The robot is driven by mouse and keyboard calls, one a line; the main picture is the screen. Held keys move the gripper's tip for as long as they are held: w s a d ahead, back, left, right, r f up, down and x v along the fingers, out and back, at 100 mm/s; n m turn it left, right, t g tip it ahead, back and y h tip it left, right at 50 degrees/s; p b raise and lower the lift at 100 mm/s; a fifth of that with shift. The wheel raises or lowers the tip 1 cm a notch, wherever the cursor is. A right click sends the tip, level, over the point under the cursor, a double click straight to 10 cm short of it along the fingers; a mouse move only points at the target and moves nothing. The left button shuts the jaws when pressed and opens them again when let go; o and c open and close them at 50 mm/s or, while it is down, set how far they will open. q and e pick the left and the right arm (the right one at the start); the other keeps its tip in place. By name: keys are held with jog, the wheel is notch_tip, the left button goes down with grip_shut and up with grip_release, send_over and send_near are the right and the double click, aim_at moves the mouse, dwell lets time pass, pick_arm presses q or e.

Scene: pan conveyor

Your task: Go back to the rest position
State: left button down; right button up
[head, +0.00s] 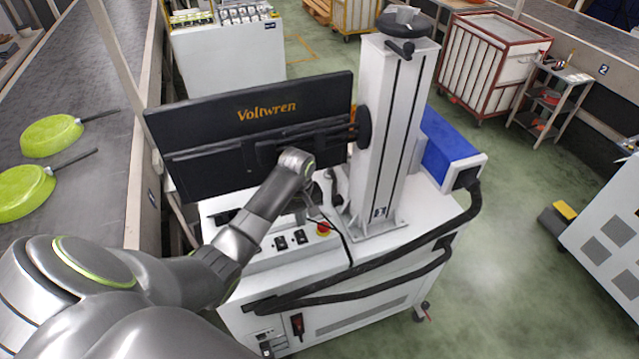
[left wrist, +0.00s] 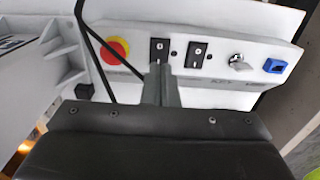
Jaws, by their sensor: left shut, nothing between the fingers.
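My left arm comes in from the left in the head view and reaches over the control panel of a white machine (head: 350,290). My left gripper (head: 318,211) is partly hidden there, near a red emergency button (head: 323,229). In the left wrist view, the left gripper (left wrist: 160,73) has its fingers together and empty. A second black switch (left wrist: 196,52) is to the right, and the red button (left wrist: 116,51) is to the left. My right gripper is not in view.
A black Voltwren monitor (head: 215,120) and a white column (head: 385,130) stand close around the left gripper. A black cable (left wrist: 97,55) runs beside the fingers. Two green pans (head: 48,136) (head: 22,192) lie on the conveyor (head: 75,80). Floor at right is mostly free.

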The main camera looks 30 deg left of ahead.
pick_arm(q)
jog(key=s+d+f+m+t, duration=0.1)
jog(key=s+m, duration=0.2)
jog(key=s, duration=0.5)
jog(key=s+d+f+m+t, duration=0.1)
jog(key=s+f+m, duration=0.1)
jog(key=s, duration=0.6)
jog(key=s+r+m+t+y, duration=0.1)
jog(key=s+r+m, duration=0.1)
jog(key=s+r, duration=0.35)
jog(key=s+r+m+t+y, duration=0.1)
jog(key=s+r+m, duration=0.1)
jog(key=s, duration=0.6)
notch_tip(320, 180, down, 28)
jog(key=a+g+b, duration=0.1)
jog(key=g+b, duration=0.1)
jog(key=b, duration=0.3)
jog(key=s+f+b, duration=0.2)
jog(key=s+f, duration=0.5)
jog(key=f, duration=0.4)
jog(key=s+d+f+h+b, duration=0.1)
jog(key=s+f+b, duration=0.1)
jog(key=s+f, duration=0.6)
notch_tip(320, 180, down, 3)
jog(key=shift+s+d+r+g, duration=0.1)
jog(key=shift+s+d+g, duration=0.15)
jog(key=shift+g, duration=0.15)
